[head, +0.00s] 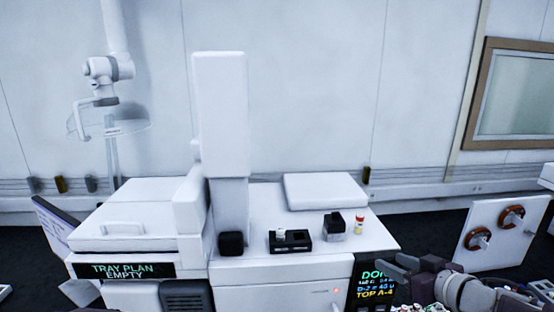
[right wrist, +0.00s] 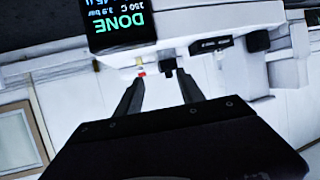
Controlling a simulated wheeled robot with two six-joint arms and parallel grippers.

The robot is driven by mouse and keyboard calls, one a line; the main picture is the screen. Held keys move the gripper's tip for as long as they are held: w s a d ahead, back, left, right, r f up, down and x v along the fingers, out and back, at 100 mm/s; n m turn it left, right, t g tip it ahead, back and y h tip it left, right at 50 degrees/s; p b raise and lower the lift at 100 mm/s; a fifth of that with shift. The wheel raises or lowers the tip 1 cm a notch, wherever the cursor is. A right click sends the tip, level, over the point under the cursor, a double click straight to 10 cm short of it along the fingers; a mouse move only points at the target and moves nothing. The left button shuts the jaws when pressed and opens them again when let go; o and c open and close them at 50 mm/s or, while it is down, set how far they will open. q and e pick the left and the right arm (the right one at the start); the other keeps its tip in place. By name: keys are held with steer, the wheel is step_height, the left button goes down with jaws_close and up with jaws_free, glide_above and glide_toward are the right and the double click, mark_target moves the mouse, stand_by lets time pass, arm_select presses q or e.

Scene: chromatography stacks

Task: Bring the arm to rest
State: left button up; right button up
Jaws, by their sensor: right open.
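My right gripper (head: 388,270) is at the lower right in the head view, in front of the machine's right end and partly over its dark status screen (head: 372,280). In the right wrist view the two dark fingers of this gripper (right wrist: 160,76) stand apart with nothing held between them. The status screen (right wrist: 117,20) also shows there, tilted, and reads DONE. My left gripper is not in view.
A white instrument (head: 300,245) with a tall column (head: 220,110) fills the middle. On its top are a black holder (head: 290,243), a dark box (head: 334,226) and a small red-and-yellow vial (head: 359,225). A white panel with round fittings (head: 500,235) stands at the right.

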steer(key=w+a+f+m+b, duration=0.1)
steer(key=w+a+f+b, duration=0.1)
steer(key=a+f, duration=0.35)
steer(key=w+a+f+m+b, duration=0.1)
steer(key=w+a+f+b, duration=0.15)
steer(key=a+f, duration=0.3)
steer(key=s+f+m+g+h+b, duration=0.15)
steer(key=s+f+g+h, duration=0.35)
steer(key=f, duration=0.5)
steer(key=s+f+g, duration=0.3)
steer(key=s, duration=0.5)
steer(key=s+d+f+g, duration=0.1)
steer(key=s+f+g, duration=0.2)
steer(key=s, duration=0.5)
steer(key=shift+d+f+y, duration=0.25)
steer(key=shift+f+y, duration=0.15)
steer(key=shift+f, duration=0.25)
